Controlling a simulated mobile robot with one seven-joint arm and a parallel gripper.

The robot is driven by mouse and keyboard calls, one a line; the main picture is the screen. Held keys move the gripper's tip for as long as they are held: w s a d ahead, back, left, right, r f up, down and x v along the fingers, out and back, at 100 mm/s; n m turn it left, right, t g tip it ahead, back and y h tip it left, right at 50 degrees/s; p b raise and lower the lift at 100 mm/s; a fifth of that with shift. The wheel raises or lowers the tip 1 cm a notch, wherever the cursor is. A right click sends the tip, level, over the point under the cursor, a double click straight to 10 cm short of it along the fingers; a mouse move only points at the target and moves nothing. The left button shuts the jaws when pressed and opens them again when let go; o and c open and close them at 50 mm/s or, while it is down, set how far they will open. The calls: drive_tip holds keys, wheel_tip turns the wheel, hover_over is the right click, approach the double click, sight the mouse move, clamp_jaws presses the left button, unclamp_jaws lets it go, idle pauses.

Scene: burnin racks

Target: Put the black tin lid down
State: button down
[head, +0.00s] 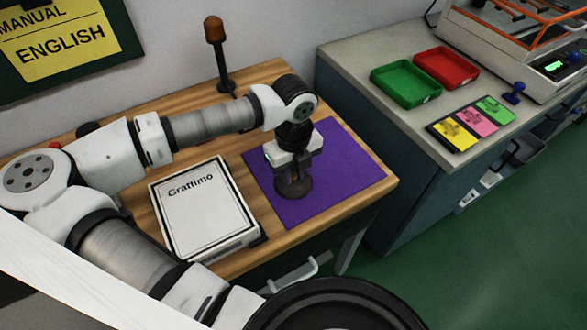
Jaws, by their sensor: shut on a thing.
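My gripper (293,178) points down over the purple mat (340,172) on the wooden table. It is shut on the black tin lid (293,192), a dark round disc under the fingertips. The lid is over the left part of the mat. From this angle I cannot tell whether the lid touches the mat or is held just above it. The fingers and wrist hide part of the lid.
A white Grattimo box (203,209) lies left of the mat. A dark post with a brown top (214,30) stands behind. The grey counter (350,62) at right holds green (405,82) and red trays (446,68). The mat's right side is clear.

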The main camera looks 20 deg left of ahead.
sight(293, 176)
drive_tip(key=shift+f+b, duration=0.3)
drive_tip(key=c, duration=1.3)
unclamp_jaws()
drive_tip(key=shift+r, duration=0.1)
drive_tip(key=shift+r+p, duration=0.2)
drive_tip(key=shift+p, duration=0.2)
wheel_tip(293, 176, up, 12)
drive_tip(key=b, duration=0.2)
drive_tip(key=shift+b, duration=0.4)
drive_tip(key=shift+f, duration=0.1)
